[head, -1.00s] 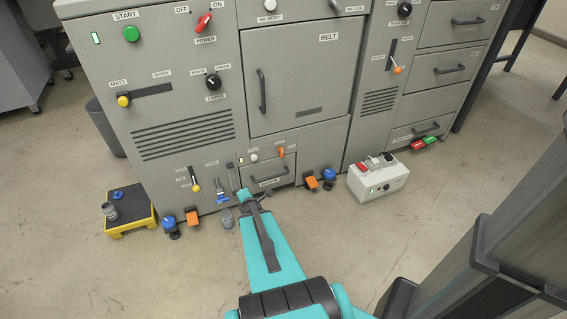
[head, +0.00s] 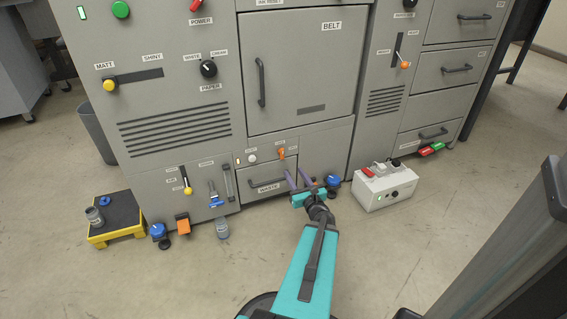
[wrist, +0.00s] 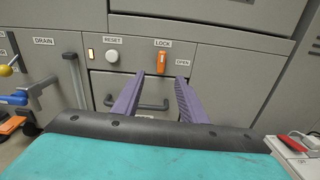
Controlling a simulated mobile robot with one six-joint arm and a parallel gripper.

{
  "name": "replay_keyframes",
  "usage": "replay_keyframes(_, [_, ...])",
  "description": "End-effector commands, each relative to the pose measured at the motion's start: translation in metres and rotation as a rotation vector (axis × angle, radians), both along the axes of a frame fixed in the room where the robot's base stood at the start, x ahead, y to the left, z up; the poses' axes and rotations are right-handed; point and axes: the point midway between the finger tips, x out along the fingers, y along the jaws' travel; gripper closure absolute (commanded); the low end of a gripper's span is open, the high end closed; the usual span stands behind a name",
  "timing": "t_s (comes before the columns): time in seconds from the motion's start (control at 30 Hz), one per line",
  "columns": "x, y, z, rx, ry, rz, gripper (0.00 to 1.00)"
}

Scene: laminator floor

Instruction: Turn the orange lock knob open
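The orange lock knob (head: 281,153) is on the lower panel of the grey machine, right of a white reset button. In the wrist view the orange lock knob (wrist: 161,62) stands upright under the LOCK label, with the OPEN label (wrist: 182,62) to its right. My gripper (head: 297,174) is low in front of the machine, below and right of the knob in the head view. In the wrist view my gripper (wrist: 158,77) has its two purple fingers wide apart, with nothing between them. The knob shows ahead, between and just above the fingertips; no contact is visible.
The waste drawer (head: 267,186) with its dark handle is below the knob. The reset button (wrist: 112,57) is to the knob's left. A white control box (head: 384,187) stands on the floor at right, a yellow stand (head: 118,232) at left. Open floor lies in front.

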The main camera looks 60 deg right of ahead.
Motion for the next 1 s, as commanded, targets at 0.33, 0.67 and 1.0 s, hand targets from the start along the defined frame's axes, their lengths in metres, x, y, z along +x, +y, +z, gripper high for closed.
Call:
replay_keyframes(0.33, [-0.006,-0.002,0.001,-0.044,0.014,0.01,0.61])
replay_keyframes(0.67, [0.0,-0.007,0.001,-0.044,0.013,0.01,0.61])
replay_keyframes(1.0, [0.03,-0.03,-0.001,-0.044,0.013,0.01,0.61])
